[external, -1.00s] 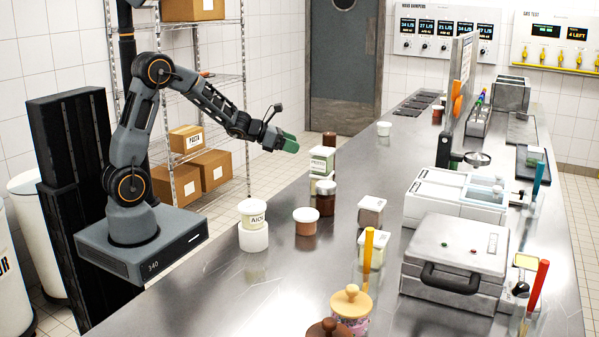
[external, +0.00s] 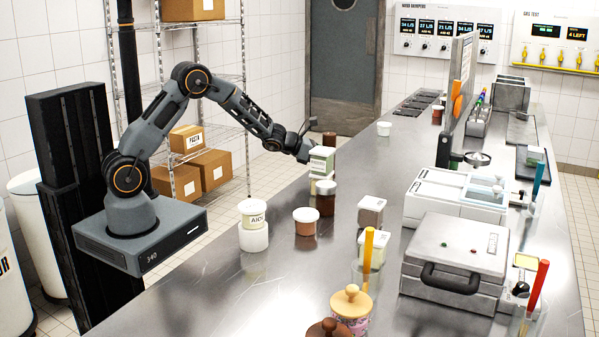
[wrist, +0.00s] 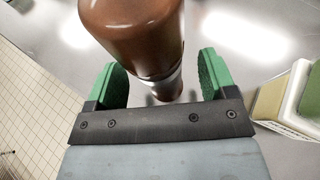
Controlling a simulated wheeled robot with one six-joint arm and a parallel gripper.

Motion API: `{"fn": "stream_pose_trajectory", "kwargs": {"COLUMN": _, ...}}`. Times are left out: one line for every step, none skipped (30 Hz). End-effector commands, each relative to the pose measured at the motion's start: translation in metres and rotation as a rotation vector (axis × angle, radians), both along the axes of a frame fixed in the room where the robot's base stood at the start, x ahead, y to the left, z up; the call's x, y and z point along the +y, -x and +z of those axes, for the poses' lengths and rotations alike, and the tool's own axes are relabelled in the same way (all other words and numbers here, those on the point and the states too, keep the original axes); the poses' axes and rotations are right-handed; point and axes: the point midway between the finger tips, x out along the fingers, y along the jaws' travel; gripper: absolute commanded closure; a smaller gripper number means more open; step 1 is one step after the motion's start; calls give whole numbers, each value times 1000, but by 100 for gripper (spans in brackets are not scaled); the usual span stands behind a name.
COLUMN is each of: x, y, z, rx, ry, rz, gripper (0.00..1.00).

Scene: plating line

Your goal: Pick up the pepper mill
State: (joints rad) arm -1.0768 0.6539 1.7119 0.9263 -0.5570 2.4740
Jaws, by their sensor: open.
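The pepper mill (wrist: 140,35) is a glossy brown, rounded body with a silver band in the wrist view. It stands between and ahead of the two green finger pads of my gripper (wrist: 160,78), with a gap on each side. In the external view only the brown upper part of the mill (external: 329,139) shows, behind a green-topped container. My gripper (external: 308,152) is open and empty beside the mill there, its fingertips mostly hidden by that container.
A dark brown jar (external: 325,198) and a white-lidded tub (external: 306,221) are nearer the camera.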

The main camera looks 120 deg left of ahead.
Motion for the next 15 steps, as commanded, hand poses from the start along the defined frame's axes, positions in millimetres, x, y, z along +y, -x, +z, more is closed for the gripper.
{"fn": "stream_pose_trajectory", "kwargs": {"x": 3, "y": -5, "z": -1, "rx": 1, "ry": 1, "rz": -1, "gripper": 22}}
{"fn": "stream_pose_trajectory", "kwargs": {"x": 4, "y": -7, "z": -2, "rx": 0, "ry": 0, "rz": -1, "gripper": 22}}
{"fn": "stream_pose_trajectory", "kwargs": {"x": 6, "y": -9, "z": -3, "rx": 0, "ry": 0, "rz": -1, "gripper": 22}}
{"fn": "stream_pose_trajectory", "kwargs": {"x": 7, "y": -11, "z": -4, "rx": 0, "ry": 0, "rz": 0, "gripper": 22}}
{"fn": "stream_pose_trajectory", "kwargs": {"x": 8, "y": -12, "z": -5, "rx": -1, "ry": -1, "rz": 0, "gripper": 22}}
{"fn": "stream_pose_trajectory", "kwargs": {"x": 9, "y": -13, "z": -6, "rx": -1, "ry": -1, "rz": 0, "gripper": 22}}
{"fn": "stream_pose_trajectory", "kwargs": {"x": 9, "y": -13, "z": -6, "rx": -1, "ry": -1, "rz": 0, "gripper": 22}}
{"fn": "stream_pose_trajectory", "kwargs": {"x": 9, "y": -13, "z": -6, "rx": -1, "ry": -1, "rz": 0, "gripper": 22}}
{"fn": "stream_pose_trajectory", "kwargs": {"x": 9, "y": -14, "z": -7, "rx": -1, "ry": -1, "rz": 0, "gripper": 22}}
{"fn": "stream_pose_trajectory", "kwargs": {"x": 9, "y": -13, "z": -7, "rx": -1, "ry": -1, "rz": 0, "gripper": 22}}
{"fn": "stream_pose_trajectory", "kwargs": {"x": 9, "y": -13, "z": -7, "rx": -1, "ry": -1, "rz": 0, "gripper": 22}}
{"fn": "stream_pose_trajectory", "kwargs": {"x": 9, "y": -13, "z": -7, "rx": -1, "ry": -1, "rz": 0, "gripper": 22}}
{"fn": "stream_pose_trajectory", "kwargs": {"x": 9, "y": -13, "z": -7, "rx": -1, "ry": -1, "rz": 0, "gripper": 22}}
{"fn": "stream_pose_trajectory", "kwargs": {"x": 9, "y": -13, "z": -7, "rx": -1, "ry": -1, "rz": 0, "gripper": 22}}
{"fn": "stream_pose_trajectory", "kwargs": {"x": 9, "y": -13, "z": -7, "rx": -1, "ry": -1, "rz": 0, "gripper": 26}}
